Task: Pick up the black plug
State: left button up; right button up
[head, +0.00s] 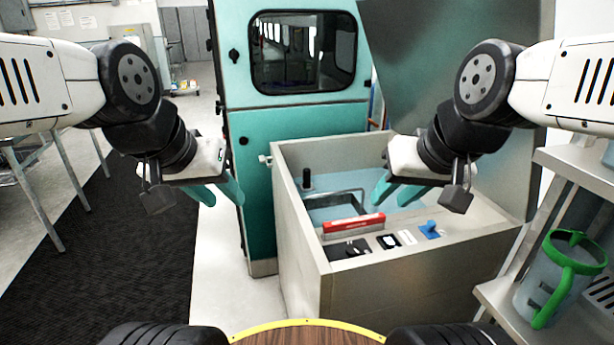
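A small upright black cylinder (306,179), which looks like the black plug, stands inside the open grey tank (303,240) near its left wall. A dark knob-like piece (349,248) sits on the tank's front ledge; I cannot tell whether it is the plug. My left gripper (224,203) hangs in the air left of the tank, its teal fingers apart and nothing between them. My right gripper (391,203) is over the tank's right part, right of the cylinder, its teal fingers apart and empty.
A red bar-shaped part (354,225) lies along the tank's ledge. Beside it are a black-and-white switch (388,242) and a blue handle (431,230). A teal cabinet door (305,122) rises behind. A shelf at right holds a green-handled pitcher (560,280).

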aim_at(306, 171)
jog(key=j, duration=1)
jog(key=i+j, duration=0.2)
jog(key=j, duration=0.15)
jog(key=i+j, duration=0.2)
jog(key=j, duration=0.15)
jog(key=i+j+z, duration=0.1)
jog(key=j, duration=0.25)
jog(key=i+l, duration=0.2)
jog(key=i, duration=0.3)
jog(key=i+l, duration=0.15)
jog(key=i, duration=0.35)
